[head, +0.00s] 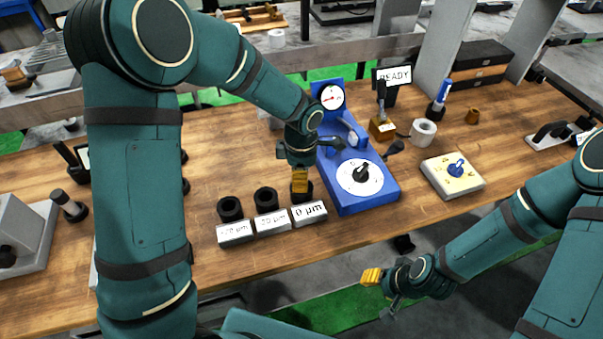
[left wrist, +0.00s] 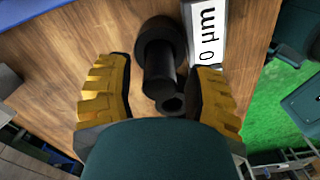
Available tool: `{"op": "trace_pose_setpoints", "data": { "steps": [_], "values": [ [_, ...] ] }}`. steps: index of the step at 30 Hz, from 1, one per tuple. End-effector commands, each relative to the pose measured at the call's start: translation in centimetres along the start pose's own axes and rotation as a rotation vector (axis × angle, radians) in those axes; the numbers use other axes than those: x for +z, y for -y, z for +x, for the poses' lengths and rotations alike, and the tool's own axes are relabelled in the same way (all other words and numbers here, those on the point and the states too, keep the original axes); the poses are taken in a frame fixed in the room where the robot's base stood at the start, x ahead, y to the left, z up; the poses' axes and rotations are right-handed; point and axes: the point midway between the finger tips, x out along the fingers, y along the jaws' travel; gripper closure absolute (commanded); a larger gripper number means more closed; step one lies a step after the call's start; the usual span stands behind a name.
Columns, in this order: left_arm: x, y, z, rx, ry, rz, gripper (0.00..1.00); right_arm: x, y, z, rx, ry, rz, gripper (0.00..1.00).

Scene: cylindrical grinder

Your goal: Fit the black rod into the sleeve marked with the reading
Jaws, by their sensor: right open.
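The black rod (left wrist: 159,82) stands upright at the black sleeve (left wrist: 152,38) beside the "0 µm" label (left wrist: 207,35); its lower end looks to be inside it. My left gripper (head: 300,182) is above this sleeve, and its yellow fingers (left wrist: 158,85) stand on both sides of the rod with gaps. In the head view the gripper hides the rod. Two more black sleeves, middle (head: 265,198) and left (head: 231,209), show open bores behind their labels. The dial gauge (head: 331,97) on the blue stand has a red needle; its value is too small to read. My right gripper (head: 374,282) is open and empty off the bench's front edge.
The blue stand (head: 375,195) with a white dial is right beside the left gripper. A cream box with a blue knob (head: 455,172) is at the right.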

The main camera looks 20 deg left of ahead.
Motion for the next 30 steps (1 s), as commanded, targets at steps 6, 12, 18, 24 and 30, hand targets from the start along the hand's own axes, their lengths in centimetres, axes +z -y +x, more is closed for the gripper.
{"op": "trace_pose_setpoints", "data": {
  "steps": [6,12,18,24,30],
  "values": [
    [0.0,0.0,-0.4,0.000,0.000,0.000,0.47,-0.1,0.1,-0.4,0.000,-0.001,0.001,0.53],
    [0.0,-0.1,-3.5,0.005,0.001,0.000,0.47,-0.3,0.3,-0.8,0.001,-0.006,0.002,0.53],
    [0.0,-0.1,-7.8,0.004,0.001,-0.001,0.47,-0.6,0.5,-1.4,0.001,-0.012,0.004,0.53],
    [0.0,-0.1,-10.9,0.002,0.000,0.000,0.47,-0.8,0.7,-1.9,0.002,-0.016,0.005,0.53],
    [0.0,0.0,-12.2,0.000,0.000,0.000,0.47,-0.9,0.7,-2.0,0.002,-0.019,0.006,0.53]
  ]
}}
